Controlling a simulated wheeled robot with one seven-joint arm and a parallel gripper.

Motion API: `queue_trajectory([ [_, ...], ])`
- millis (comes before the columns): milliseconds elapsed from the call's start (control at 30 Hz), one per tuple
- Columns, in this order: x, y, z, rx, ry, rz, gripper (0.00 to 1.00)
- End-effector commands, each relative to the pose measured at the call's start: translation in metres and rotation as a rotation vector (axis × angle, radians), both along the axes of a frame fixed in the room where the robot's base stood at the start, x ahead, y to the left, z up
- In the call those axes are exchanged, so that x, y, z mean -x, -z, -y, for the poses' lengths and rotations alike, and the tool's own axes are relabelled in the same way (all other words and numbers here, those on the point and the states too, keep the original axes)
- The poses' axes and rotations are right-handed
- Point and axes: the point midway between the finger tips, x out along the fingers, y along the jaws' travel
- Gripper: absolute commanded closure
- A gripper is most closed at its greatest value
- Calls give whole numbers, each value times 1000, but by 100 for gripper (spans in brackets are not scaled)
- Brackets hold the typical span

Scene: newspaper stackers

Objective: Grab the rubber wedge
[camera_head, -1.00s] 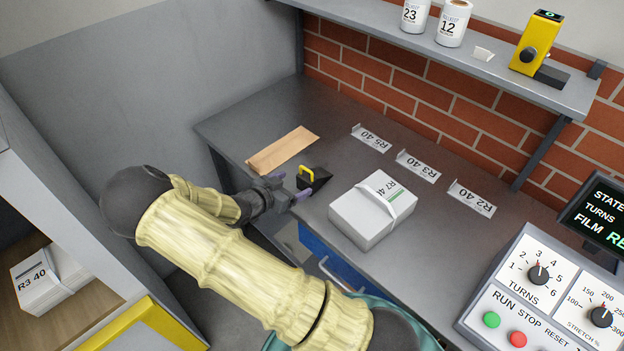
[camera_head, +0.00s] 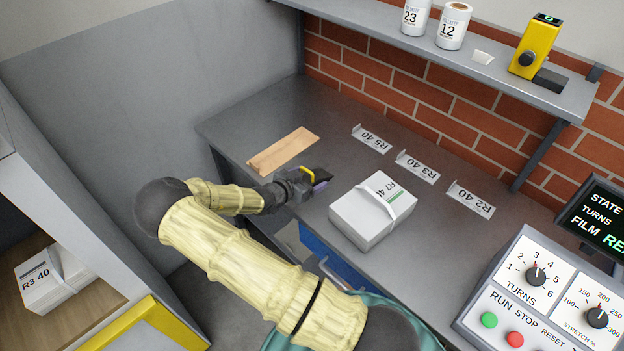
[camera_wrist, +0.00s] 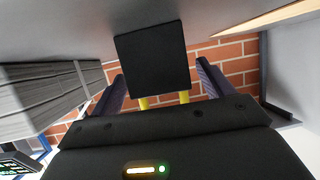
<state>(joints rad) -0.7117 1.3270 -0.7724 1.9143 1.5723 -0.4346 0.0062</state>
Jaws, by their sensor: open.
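The rubber wedge (camera_head: 321,175) is black with a yellow handle and sits on the grey table, left of the wrapped bundle. In the head view my gripper (camera_head: 310,180) is at the wedge and hides much of it. In the wrist view the wedge's black body (camera_wrist: 152,58) and two yellow handle legs show between the two open fingers of my gripper (camera_wrist: 163,85). A gap shows between each finger and the handle legs, so the fingers are around the handle without visibly closing on it.
A white bundle (camera_head: 365,222) marked R7 40 stands just right of the wedge. A wooden strip (camera_head: 283,151) lies to its left. Several label cards (camera_head: 417,167) line the table's back. A control panel (camera_head: 540,290) stands at the right, and a shelf (camera_head: 480,62) overhangs the back.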

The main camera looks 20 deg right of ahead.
Motion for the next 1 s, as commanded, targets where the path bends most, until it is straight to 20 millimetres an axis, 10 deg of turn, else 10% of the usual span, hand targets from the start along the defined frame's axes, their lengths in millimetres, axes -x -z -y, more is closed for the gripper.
queue_trajectory([
  [733, -10, 9, 19, 0, -1, 0, 20],
  [1000, -10, 9, 19, 0, -1, 0, 71],
])
